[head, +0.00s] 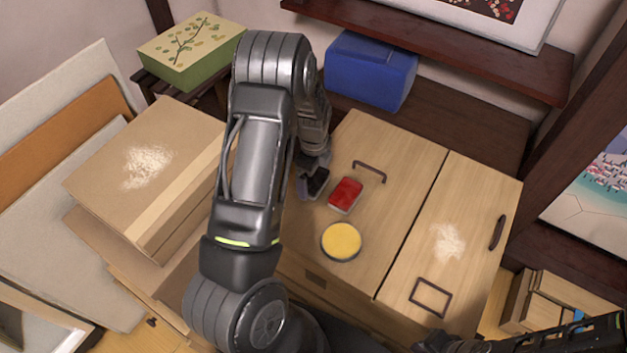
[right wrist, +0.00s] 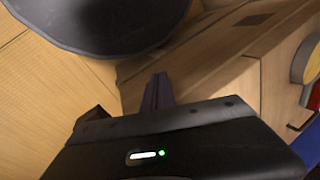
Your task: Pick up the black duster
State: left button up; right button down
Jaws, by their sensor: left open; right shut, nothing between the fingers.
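The black duster (head: 317,183) lies on the light wooden cabinet top, left of the red duster (head: 346,194). It is small and dark with a pale edge, and partly hidden by my left arm and gripper. My left gripper (head: 311,172) is open, right at the black duster. I cannot tell whether its fingers stand around the duster or only above it. My right gripper (head: 432,343) is at the bottom edge of the head view, away from the duster. Its fingers (right wrist: 156,94) are shut and empty in the right wrist view.
A round yellow thing (head: 341,240) lies in front of the red duster. White powder (head: 448,242) marks the right cabinet panel. A powdered cardboard box (head: 190,130) stands left of my arm. A blue box (head: 370,72) and green patterned box (head: 190,50) are behind.

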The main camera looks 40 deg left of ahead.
pick_arm(q)
jog(key=shift+f, duration=0.3)
dwell(0.4)
jog(key=c, duration=1.3)
